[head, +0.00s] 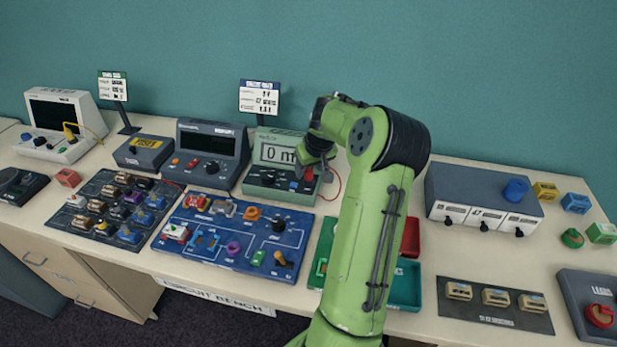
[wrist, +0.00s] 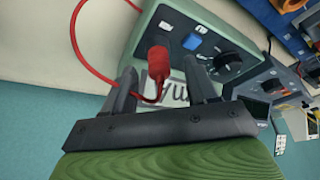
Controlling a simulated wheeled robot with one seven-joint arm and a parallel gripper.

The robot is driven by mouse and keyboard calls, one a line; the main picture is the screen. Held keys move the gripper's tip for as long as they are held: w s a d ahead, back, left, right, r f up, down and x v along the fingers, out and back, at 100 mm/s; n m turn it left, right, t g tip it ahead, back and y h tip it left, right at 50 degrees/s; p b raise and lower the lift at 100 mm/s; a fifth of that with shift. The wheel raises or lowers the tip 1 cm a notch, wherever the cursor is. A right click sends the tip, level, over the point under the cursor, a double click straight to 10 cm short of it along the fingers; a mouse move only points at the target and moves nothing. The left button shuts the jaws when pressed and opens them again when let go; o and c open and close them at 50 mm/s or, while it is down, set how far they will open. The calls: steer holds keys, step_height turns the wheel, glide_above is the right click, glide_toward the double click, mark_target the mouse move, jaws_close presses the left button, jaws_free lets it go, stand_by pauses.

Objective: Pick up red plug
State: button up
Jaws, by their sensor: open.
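The red plug (wrist: 158,68) stands in the front panel of a green-grey meter, with a red cable looping from it. In the head view the red plug (head: 308,174) shows small beside my gripper. My gripper (wrist: 162,85) is open in the wrist view, its two dark fingers on either side of the plug's lower end and the cable. I cannot tell whether a finger touches it. In the head view my gripper (head: 318,160) is at the right side of the meter (head: 270,190), whose display reads 0 and a unit partly hidden by my arm.
A blue plug (wrist: 192,41) and a black knob (wrist: 233,63) sit close to the red plug on the same panel. A grey-blue instrument (head: 212,150) stands left of the meter. A blue circuit board (head: 240,262) lies in front. A green tray (head: 403,290) is partly behind my arm.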

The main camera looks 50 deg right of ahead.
steer(key=shift+x, duration=1.05)
steer(key=shift+r, duration=0.1)
